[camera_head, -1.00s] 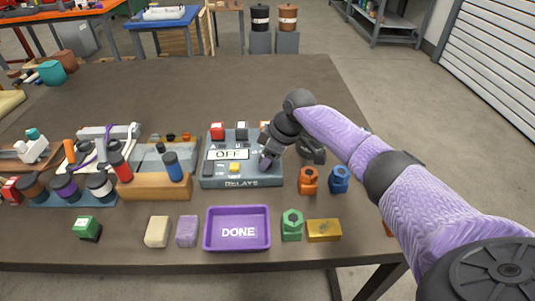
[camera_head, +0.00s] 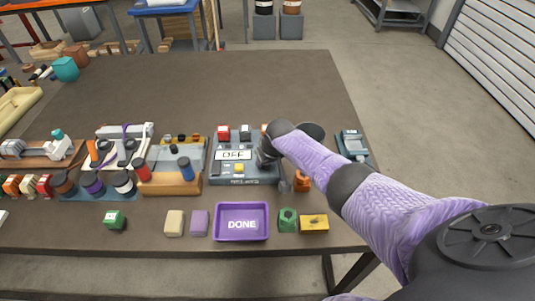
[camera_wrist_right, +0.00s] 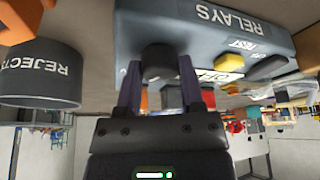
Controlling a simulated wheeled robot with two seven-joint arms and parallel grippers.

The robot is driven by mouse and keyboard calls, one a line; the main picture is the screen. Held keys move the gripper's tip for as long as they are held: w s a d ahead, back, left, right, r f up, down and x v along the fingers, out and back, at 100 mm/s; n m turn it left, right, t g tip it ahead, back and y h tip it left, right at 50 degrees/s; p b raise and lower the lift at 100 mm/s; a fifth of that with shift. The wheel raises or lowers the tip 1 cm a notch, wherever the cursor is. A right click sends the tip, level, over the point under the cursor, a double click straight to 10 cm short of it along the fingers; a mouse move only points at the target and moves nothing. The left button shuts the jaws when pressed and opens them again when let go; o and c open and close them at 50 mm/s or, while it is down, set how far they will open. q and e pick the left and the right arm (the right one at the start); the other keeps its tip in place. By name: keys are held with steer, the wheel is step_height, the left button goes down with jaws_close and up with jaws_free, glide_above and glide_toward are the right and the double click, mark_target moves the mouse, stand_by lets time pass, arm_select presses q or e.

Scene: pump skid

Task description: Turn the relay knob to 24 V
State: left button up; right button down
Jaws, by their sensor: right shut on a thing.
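The grey relay unit (camera_head: 215,178) stands on the table in the head view, with several coloured buttons and a display (camera_head: 234,155) that reads OFF. My right gripper (camera_head: 264,160) is at the unit's right side and covers the knob there. In the right wrist view, the dark round knob (camera_wrist_right: 158,60) sits between the two fingers of my right gripper (camera_wrist_right: 160,78), which is shut on it. The unit's RELAYS face (camera_wrist_right: 215,30) shows upside down there; the knob's pointer and scale cannot be read. My left gripper is not in view.
A purple DONE tray (camera_head: 241,236), a green nut block (camera_head: 288,220) and a yellow block (camera_head: 314,222) lie in front of the unit. A wooden holder (camera_head: 170,187) stands to its left. A grey REJECTS container (camera_wrist_right: 40,85) shows in the wrist view. The table behind is clear.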

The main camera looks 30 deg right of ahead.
mark_target(270, 176)
steer(key=shift+m+h+p, duration=0.3)
steer(key=shift+m, duration=0.7)
steer(key=shift+c, duration=1.4)
jaws_free()
steer(key=shift+o, duration=0.3)
steer(key=p+v, duration=0.8)
steer(key=v, duration=0.2)
steer(key=shift+w+a, duration=0.1)
